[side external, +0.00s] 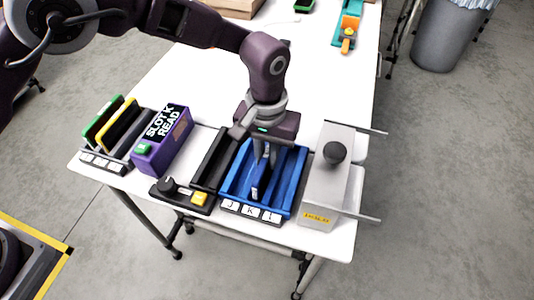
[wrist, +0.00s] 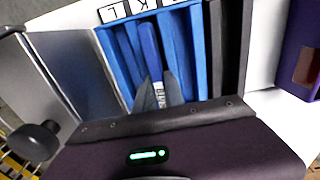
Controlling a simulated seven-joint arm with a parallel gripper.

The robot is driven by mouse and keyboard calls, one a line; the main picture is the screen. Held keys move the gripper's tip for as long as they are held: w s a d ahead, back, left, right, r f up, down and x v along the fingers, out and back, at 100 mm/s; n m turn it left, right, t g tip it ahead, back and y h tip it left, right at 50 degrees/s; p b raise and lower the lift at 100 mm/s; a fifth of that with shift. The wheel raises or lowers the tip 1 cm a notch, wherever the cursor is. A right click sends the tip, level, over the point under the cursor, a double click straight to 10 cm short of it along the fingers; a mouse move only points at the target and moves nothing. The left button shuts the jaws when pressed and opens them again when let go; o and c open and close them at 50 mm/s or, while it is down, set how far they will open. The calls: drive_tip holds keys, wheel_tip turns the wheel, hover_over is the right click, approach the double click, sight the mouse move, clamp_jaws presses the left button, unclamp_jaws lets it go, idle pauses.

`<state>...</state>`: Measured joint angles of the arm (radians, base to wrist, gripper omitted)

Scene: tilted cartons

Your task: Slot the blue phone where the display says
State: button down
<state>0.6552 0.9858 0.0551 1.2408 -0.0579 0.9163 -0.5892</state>
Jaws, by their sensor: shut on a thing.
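My gripper (side external: 264,152) is shut on the blue phone (side external: 262,182), which stands on edge. The wrist view also shows the phone (wrist: 149,45) between the fingertips (wrist: 158,93). It is over or in the middle part of the blue rack (side external: 290,178), roughly in line with the K label; I cannot tell how deep it sits. The rack has labels J, K and L along its front. The purple display box (side external: 178,148) has a black screen (side external: 166,122) reading "SLOT K" and "READ".
A grey metal box with a black knob (side external: 334,152) stands close right of the rack. A rack with green and yellow slabs (side external: 118,128) stands far left.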

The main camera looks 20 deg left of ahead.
drive_tip(key=shift+f, duration=0.25)
idle(0.5)
idle(0.3)
drive_tip(key=c, duration=1.3)
unclamp_jaws()
drive_tip(key=shift+c, duration=0.2)
wheel_tip(320, 180, up, 7)
drive_tip(key=shift+r, duration=0.1)
wheel_tip(320, 180, up, 7)
